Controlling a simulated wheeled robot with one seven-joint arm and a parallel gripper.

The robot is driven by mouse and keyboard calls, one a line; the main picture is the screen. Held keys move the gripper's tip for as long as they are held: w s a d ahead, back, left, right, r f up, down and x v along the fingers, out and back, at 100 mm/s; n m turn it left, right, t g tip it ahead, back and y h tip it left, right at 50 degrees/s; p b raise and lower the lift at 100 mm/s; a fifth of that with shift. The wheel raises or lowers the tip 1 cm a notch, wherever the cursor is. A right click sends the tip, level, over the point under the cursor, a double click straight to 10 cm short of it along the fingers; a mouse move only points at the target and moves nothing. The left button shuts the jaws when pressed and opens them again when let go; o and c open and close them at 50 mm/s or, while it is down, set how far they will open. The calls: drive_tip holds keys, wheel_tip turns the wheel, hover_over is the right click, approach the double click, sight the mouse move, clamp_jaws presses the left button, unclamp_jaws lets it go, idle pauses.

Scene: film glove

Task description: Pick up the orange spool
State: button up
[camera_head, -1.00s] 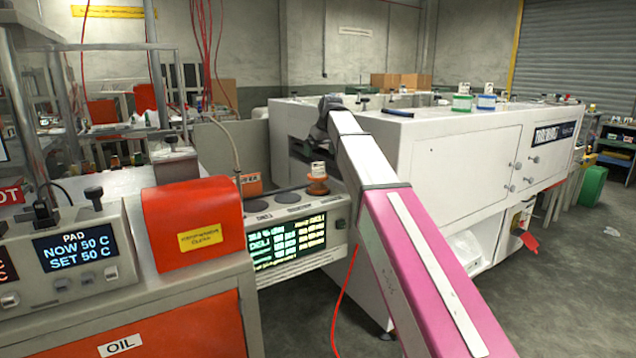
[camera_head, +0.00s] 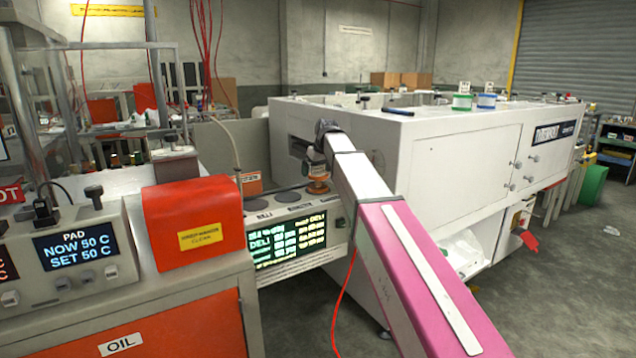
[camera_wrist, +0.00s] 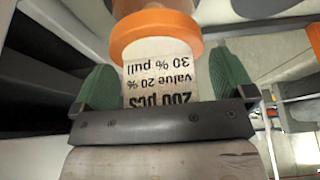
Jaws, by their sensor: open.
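The orange spool (camera_head: 318,187) stands on top of the grey unit with the lit display. A pale printed label sticks up from it. In the wrist view the spool (camera_wrist: 155,28) is at the top, with the label (camera_wrist: 160,72) reaching down between the fingers. My gripper (camera_wrist: 163,78) is open, its two green fingertips on either side of the label with gaps showing. In the head view my gripper (camera_head: 322,145) is right above the spool, and my arm hides part of the spool's right side.
The display unit (camera_head: 285,240) has round dark discs on top beside the spool. A large white machine (camera_head: 440,150) stands close behind and right of my arm. A red-orange box (camera_head: 195,222) stands to the left. A green spool (camera_head: 462,102) and a blue spool (camera_head: 487,101) stand on the white machine.

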drive_tip(key=c, duration=0.9)
drive_tip(key=shift+r, duration=0.1)
